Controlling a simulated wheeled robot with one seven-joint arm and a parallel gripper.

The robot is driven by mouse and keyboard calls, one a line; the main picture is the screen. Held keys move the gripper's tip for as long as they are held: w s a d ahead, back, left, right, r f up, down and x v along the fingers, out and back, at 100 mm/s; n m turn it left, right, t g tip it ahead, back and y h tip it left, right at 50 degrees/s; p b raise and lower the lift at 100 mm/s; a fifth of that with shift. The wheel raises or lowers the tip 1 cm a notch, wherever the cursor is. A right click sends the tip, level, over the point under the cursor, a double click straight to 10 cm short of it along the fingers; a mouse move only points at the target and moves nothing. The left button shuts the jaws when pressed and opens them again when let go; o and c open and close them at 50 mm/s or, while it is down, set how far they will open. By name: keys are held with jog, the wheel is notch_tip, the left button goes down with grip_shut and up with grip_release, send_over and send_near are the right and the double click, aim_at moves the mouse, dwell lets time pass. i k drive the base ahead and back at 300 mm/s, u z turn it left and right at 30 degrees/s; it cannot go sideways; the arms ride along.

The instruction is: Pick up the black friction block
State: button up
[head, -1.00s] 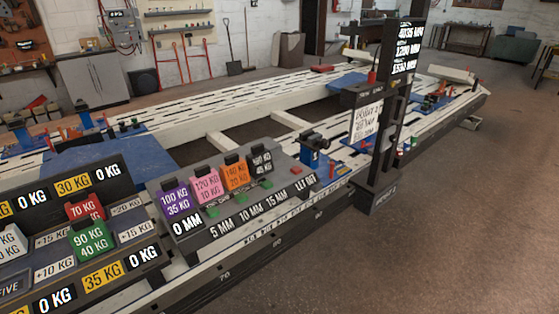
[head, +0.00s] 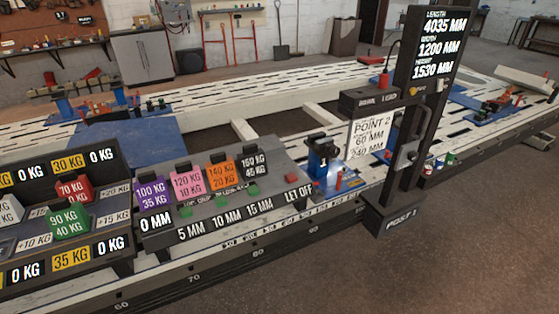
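The black friction block (head: 252,163) stands on the grey sloped panel, at the right end of a row of coloured blocks. Its face reads 160 KG and a second weight that looks like 45 KG. An orange block (head: 221,175) stands just left of it, then a pink block (head: 188,183) and a purple block (head: 152,192). My gripper does not show in the head view.
The sloped panel (head: 280,167) carries green buttons, a red button (head: 291,178) and millimetre labels. A blue clamp (head: 323,155) stands right of it. The black post (head: 408,160) with a display rises further right. Bare floor (head: 460,240) lies at front right.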

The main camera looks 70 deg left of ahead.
aim_at(253, 165)
jog(key=u, duration=0.05)
jog(key=i, duration=1.6)
jog(key=u, duration=3.1)
jog(key=i, duration=2)
jog(key=z, duration=0.05)
